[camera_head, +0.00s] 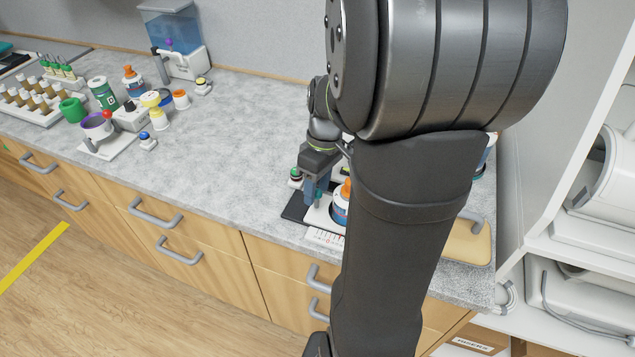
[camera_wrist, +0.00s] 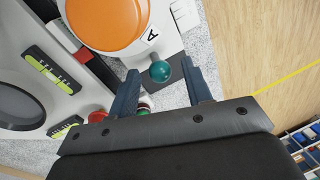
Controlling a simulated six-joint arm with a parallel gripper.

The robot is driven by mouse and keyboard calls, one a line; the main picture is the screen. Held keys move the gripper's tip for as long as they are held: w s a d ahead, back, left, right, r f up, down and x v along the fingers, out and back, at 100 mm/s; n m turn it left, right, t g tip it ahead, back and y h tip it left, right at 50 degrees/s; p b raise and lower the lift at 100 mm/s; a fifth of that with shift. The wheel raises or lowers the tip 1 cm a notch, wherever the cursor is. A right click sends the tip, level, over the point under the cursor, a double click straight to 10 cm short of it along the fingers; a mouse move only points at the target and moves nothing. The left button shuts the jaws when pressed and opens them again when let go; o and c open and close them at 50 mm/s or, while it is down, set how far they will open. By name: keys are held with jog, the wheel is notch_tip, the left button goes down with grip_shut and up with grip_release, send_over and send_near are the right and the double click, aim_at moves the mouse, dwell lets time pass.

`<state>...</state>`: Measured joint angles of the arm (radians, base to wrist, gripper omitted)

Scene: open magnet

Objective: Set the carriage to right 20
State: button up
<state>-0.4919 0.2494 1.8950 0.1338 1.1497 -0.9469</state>
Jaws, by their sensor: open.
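My gripper (camera_head: 316,196) is open and points down beside a white carriage-like part (camera_head: 318,217) on a dark base (camera_head: 297,208). In the wrist view, a teal ball knob (camera_wrist: 160,71) shows between the two fingertips of my gripper (camera_wrist: 159,68), with gaps on both sides. A white plate with the letter A (camera_wrist: 151,36) lies just beyond the knob. My arm hides the right part of this fixture.
A bottle with an orange cap (camera_head: 342,192) stands close to the right of my gripper. A small green-topped item (camera_head: 295,177) is at its left. A wooden board (camera_head: 467,243) lies at right. The counter (camera_head: 220,140) is clear in the middle; cups and vials crowd the far left.

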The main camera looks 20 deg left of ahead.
jog(key=w+r, duration=0.3)
jog(key=r, duration=1.4)
jog(key=shift+w+d, duration=0.15)
jog(key=shift+d, duration=0.2)
jog(key=s+f, duration=0.1)
jog(key=f, duration=0.4)
jog(key=s+f, duration=0.1)
jog(key=f, duration=0.5)
jog(key=s+a+f, duration=0.1)
jog(key=f, duration=0.5)
jog(key=shift+s+f, duration=0.1)
jog(key=shift+s, duration=0.1)
jog(key=shift+a, duration=0.35)
